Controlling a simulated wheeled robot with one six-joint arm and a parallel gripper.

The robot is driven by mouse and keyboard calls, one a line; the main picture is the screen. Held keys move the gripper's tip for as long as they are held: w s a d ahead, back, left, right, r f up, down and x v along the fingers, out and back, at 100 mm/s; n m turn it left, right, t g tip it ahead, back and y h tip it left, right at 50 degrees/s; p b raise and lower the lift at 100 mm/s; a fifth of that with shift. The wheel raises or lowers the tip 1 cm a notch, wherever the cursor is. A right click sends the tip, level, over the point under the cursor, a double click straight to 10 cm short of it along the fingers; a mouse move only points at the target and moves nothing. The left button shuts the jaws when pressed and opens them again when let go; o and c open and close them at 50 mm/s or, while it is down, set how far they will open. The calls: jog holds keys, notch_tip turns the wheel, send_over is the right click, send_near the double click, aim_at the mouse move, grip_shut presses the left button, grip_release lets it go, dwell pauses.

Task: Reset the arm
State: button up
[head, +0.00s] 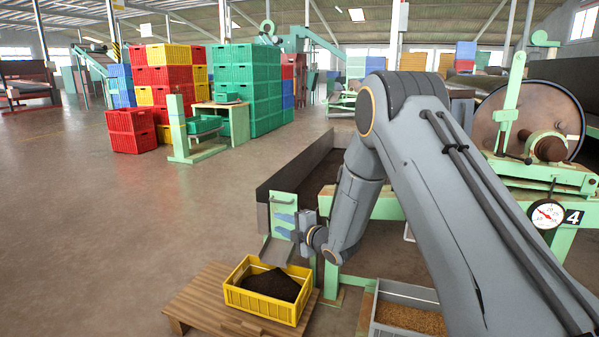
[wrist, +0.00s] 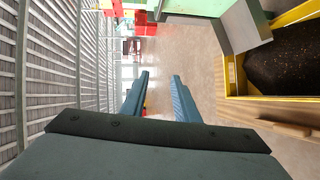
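My arm reaches forward from the right of the head view and bends down. My gripper (head: 280,225) is at its end, pointing left, beside the green end plate (head: 283,201) of a long dark trough. In the wrist view my gripper (wrist: 160,77) shows two blue fingers held apart with nothing between them. A yellow crate (head: 263,306) with dark material in it stands below the gripper. It also shows at the right of the wrist view (wrist: 233,75).
The yellow crate stands on a wooden pallet (head: 195,303). A grey chute (head: 274,250) slopes down to it. A grey bin (head: 405,293) of brown grain stands right of it. A green drum machine (head: 555,190) stands at right. Stacked crates (head: 248,85) stand behind open floor.

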jog(key=s+a+r+m+g+h, duration=0.1)
jog(key=s+r+m+g+h, duration=0.15)
jog(key=s+m, duration=0.4)
jog(key=s+a+r+m+g+h, duration=0.1)
jog(key=s+r+m+h, duration=0.25)
jog(key=s, duration=0.55)
jog(key=s+d+r+m+g+h, duration=0.1)
jog(key=s+d+m+g, duration=0.15)
jog(key=s, duration=1.05)
jog(key=s+d+r+m+g+h, duration=0.1)
jog(key=s+d+m+g, duration=0.15)
jog(key=s, duration=0.95)
jog(key=s+d+r+m+g+h, duration=0.1)
jog(key=s+m+g, duration=0.3)
jog(key=s, duration=0.9)
jog(key=d+r+m+p, duration=0.3)
jog(key=d+r+p, duration=0.7)
jog(key=r+p, duration=0.3)
jog(key=d+r+m+h+p, duration=0.1)
jog(key=d+r+m+p, duration=0.2)
jog(key=d+r+p, duration=0.8)
notch_tip(320, 180, up, 2)
jog(key=p, duration=0.7)
jog(key=shift+w+r+p, duration=0.25)
jog(key=shift+p, duration=0.15)
